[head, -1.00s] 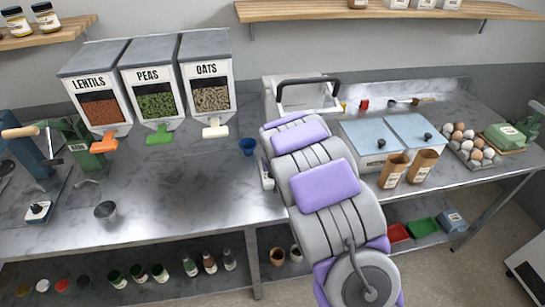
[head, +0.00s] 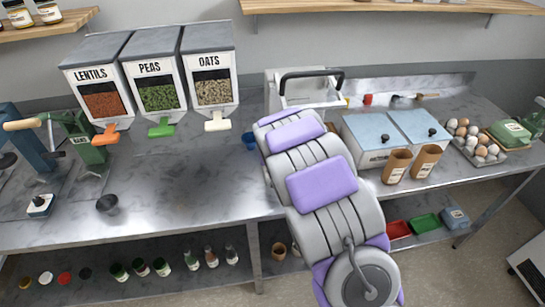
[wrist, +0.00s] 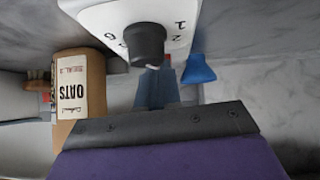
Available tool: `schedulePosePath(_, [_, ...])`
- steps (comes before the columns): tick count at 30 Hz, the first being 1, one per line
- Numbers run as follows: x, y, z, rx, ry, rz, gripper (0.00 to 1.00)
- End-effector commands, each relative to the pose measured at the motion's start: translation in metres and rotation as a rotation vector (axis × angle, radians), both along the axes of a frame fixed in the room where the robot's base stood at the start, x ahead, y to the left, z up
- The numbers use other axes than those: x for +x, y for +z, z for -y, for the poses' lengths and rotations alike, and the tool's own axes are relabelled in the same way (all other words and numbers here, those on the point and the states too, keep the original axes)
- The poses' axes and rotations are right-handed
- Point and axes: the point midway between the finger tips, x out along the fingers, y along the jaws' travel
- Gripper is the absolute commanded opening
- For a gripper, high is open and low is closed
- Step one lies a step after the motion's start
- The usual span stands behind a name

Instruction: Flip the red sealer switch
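The sealer is a white machine with a black handle (head: 312,74) at the back of the bench in the head view. In the wrist view, its white housing (wrist: 108,24) shows upside down at the top, with a black knob (wrist: 145,44) and printed numbers. My gripper (wrist: 158,125) shows as a dark plate edge on a purple body, close to the knob face. Its fingertips are hidden in the head view by my arm.
A blue cup (head: 249,141) sits beside my arm. A kraft oats bag (wrist: 80,98) shows left in the wrist view. Dispensers (head: 210,75) stand left.

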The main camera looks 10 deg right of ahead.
Motion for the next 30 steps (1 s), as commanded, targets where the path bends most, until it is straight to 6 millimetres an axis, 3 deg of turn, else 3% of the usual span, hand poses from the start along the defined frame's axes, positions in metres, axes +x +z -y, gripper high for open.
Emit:
schedulePosePath(7, [0.0,0.013,-0.002,-0.001,0.001,0.001,0.0])
schedulePosePath(13, [0.002,0.046,-0.006,0.001,-0.001,0.002,0.0])
schedulePosePath(30, [-0.062,0.105,-0.009,-0.001,-0.001,0.001,0.0])
